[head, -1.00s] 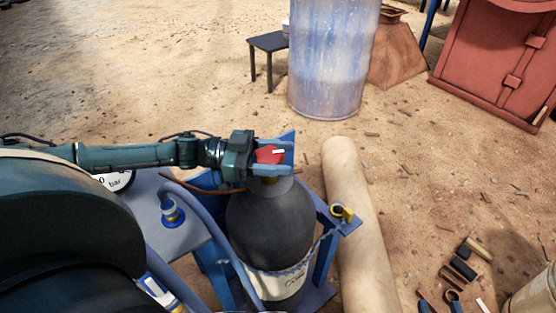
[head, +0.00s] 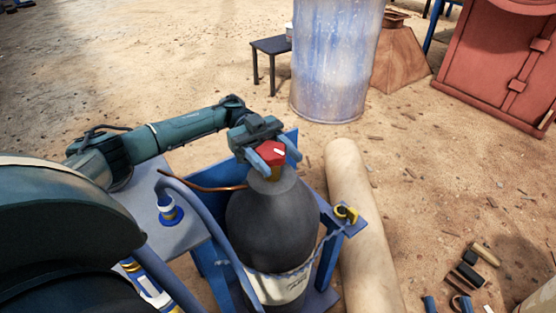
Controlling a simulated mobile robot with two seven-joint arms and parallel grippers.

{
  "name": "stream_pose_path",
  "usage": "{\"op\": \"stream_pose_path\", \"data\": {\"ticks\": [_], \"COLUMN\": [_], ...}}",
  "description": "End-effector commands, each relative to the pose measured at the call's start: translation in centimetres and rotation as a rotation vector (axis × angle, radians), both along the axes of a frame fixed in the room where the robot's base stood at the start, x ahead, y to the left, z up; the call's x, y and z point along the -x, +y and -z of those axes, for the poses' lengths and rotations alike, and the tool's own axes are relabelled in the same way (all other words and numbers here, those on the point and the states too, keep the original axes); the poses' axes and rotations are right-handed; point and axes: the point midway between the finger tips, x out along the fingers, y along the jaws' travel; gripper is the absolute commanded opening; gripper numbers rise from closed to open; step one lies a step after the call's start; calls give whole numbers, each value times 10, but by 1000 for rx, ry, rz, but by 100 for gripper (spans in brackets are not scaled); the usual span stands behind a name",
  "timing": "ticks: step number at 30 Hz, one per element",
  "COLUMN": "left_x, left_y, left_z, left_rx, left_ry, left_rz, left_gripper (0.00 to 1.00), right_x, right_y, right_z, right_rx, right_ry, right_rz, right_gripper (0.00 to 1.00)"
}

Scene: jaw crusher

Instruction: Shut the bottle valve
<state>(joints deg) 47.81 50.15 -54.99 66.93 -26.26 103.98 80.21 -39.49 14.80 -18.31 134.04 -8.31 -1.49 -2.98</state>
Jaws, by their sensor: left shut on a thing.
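The dark grey gas bottle (head: 268,226) stands upright in a blue frame, with a pale label low on its front. Its red valve handle (head: 272,152) with a white mark sits on top of the neck. My left gripper (head: 267,156) comes in from the left and is shut on the red handle, one blue finger on each side of it. My right gripper is not in view.
A blue frame (head: 327,262) with a yellow-black fitting (head: 345,214) surrounds the bottle. A pale log-like roll (head: 362,235) lies to its right. A blue drum (head: 335,65), a dark stool (head: 270,47) and a red metal box (head: 500,62) stand behind.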

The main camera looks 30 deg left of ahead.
Motion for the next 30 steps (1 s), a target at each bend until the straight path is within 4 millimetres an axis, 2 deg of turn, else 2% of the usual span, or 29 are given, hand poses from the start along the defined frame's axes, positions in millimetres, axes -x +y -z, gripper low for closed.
{"op": "stream_pose_path", "data": {"ticks": [12,26,27,30], "left_x": [3,3,3,3], "left_y": [0,0,0,0], "left_z": [-1,-1,-1,-1], "left_rx": [5,5,6,5], "left_ry": [0,1,0,-1], "left_rz": [146,156,156,156], "left_gripper": [31,31,56,64], "right_x": [2,2,2,2], "right_y": [5,5,5,5], "right_z": [0,0,0,0], "right_rx": [-6,-6,-6,-6], "right_ry": [-70,-74,-74,-74], "right_rz": [-22,-23,-23,-23], "right_gripper": [36,36,36,36]}}
